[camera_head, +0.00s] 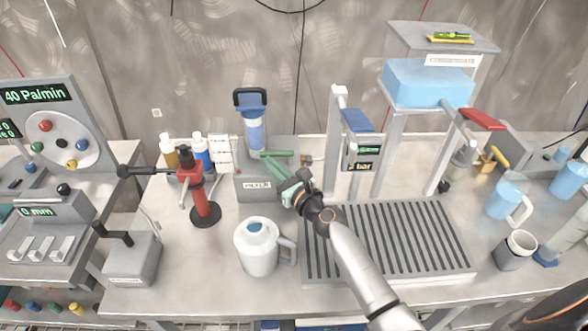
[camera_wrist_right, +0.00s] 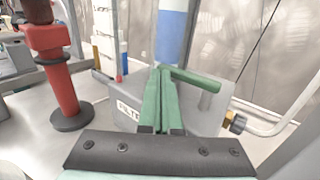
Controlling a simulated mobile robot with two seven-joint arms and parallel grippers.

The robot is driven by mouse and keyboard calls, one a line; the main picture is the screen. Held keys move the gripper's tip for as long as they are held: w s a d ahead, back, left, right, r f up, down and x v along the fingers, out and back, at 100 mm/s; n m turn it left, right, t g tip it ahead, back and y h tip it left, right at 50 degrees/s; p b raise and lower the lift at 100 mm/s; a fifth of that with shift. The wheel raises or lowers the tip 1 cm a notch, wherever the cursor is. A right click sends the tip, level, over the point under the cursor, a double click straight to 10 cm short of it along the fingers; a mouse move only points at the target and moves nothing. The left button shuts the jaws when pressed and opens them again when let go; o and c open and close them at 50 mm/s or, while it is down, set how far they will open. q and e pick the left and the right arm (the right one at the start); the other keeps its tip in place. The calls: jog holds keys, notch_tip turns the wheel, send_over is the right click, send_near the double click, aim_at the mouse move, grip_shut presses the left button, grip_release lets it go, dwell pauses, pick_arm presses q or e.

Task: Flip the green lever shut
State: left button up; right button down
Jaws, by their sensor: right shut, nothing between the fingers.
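The green lever (camera_head: 276,153) is a short bar on the grey filter box (camera_head: 254,188), below a blue-and-clear cylinder (camera_head: 256,135). In the right wrist view the lever (camera_wrist_right: 195,80) runs to the right, sloping slightly downward, across the top of the box (camera_wrist_right: 125,113). My right gripper (camera_head: 268,160) has green fingers and reaches up-left to the lever. In the wrist view its fingers (camera_wrist_right: 160,75) are together and empty, with their tips at the lever's left end. I cannot tell whether they touch it. My left gripper is out of view.
A red stand (camera_head: 203,190) with a dark handle is left of the box. A white jug (camera_head: 257,246) stands in front. A brass fitting (camera_wrist_right: 235,122) projects from the box's right side.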

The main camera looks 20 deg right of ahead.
jog(key=shift+w+a+r, duration=0.1)
jog(key=shift+w, duration=0.05)
dwell(0.6)
jog(key=shift+s, duration=0.25)
jog(key=v, duration=1.2)
